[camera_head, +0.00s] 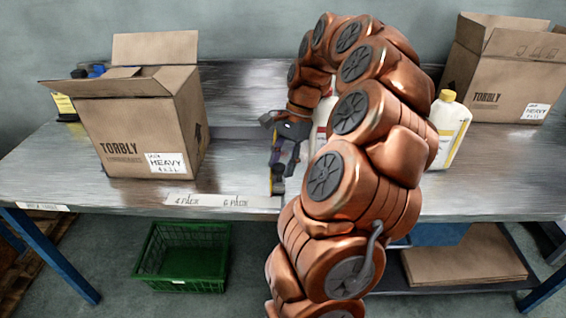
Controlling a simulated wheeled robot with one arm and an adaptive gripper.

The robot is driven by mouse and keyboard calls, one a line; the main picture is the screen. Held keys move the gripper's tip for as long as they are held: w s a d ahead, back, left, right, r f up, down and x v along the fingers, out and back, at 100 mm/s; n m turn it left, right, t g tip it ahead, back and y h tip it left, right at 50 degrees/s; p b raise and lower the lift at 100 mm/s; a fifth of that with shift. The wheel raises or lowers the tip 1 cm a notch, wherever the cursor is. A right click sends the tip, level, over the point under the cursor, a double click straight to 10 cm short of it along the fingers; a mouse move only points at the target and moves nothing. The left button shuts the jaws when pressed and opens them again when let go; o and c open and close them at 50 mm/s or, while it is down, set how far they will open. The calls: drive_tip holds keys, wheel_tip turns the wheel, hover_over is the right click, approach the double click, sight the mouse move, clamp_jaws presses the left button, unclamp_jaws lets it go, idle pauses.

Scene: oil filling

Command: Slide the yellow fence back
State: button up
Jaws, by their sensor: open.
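My gripper (279,180) points down over the metal bench, near the front edge and just right of the 6 PACK label. It is open. A small yellow patch (276,156) shows at the fingers; it may be part of the yellow fence, but I cannot tell whether the gripper touches it. The rest of the fence is not clear, as my copper-coloured arm covers the middle of the bench.
An open TORBLY box (128,128) stands at the left and another box (492,85) at the back right. A white bottle with a yellow cap (450,130) stands right of my arm; a second bottle (318,135) is partly hidden behind it. A green crate (182,286) sits below the bench.

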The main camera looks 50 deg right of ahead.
drive_tip(key=v, duration=0.7)
drive_tip(key=shift+r, duration=0.2)
drive_tip(key=shift+d, duration=0.15)
idle(0.6)
drive_tip(key=s+a+f+n+g+h, duration=0.2)
drive_tip(key=a+n, duration=0.9)
drive_tip(key=a, duration=1.1)
drive_tip(key=s+a+f+n+g+h, duration=0.1)
drive_tip(key=s+a+f+n, duration=0.3)
drive_tip(key=s, duration=0.4)
drive_tip(key=s+a+f+n+h, duration=0.2)
drive_tip(key=s+a+f+n, duration=0.25)
drive_tip(key=s, duration=0.25)
drive_tip(key=s+p+v, duration=0.3)
drive_tip(key=p+v, duration=1)
drive_tip(key=shift+w+r+t, duration=0.35)
drive_tip(key=shift+r+t, duration=0.05)
drive_tip(key=shift+r, duration=0.1)
